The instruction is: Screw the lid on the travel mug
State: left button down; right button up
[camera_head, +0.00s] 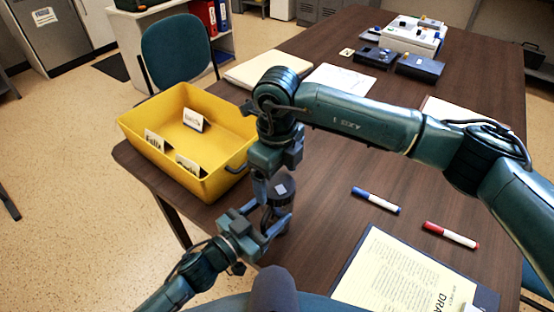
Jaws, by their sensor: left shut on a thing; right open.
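The travel mug (276,220) stands upright near the table's left edge, mostly hidden behind my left gripper. My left gripper (264,230) is shut on the mug's body from the left. The dark lid (281,190), with a small light patch on top, is at the mug's top. I cannot tell whether it is seated or threaded. My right gripper (272,188) points down at the lid, its fingers open around or just beside it. The arm hides part of this area, so contact with the lid is unclear.
A yellow bin (135,128) with several cards stands close to the left. A blue marker (376,201), a red marker (450,235) and a clipboard with a yellow sheet (400,275) lie to the right. Dark boxes (420,68) and papers are farther back.

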jog(key=shift+f, duration=1.2)
jog(key=shift+c, duration=0.5)
jog(key=c, duration=0.9)
jog(key=o, duration=1.1)
jog(key=shift+o, duration=0.2)
notch_tip(320, 180, up, 12)
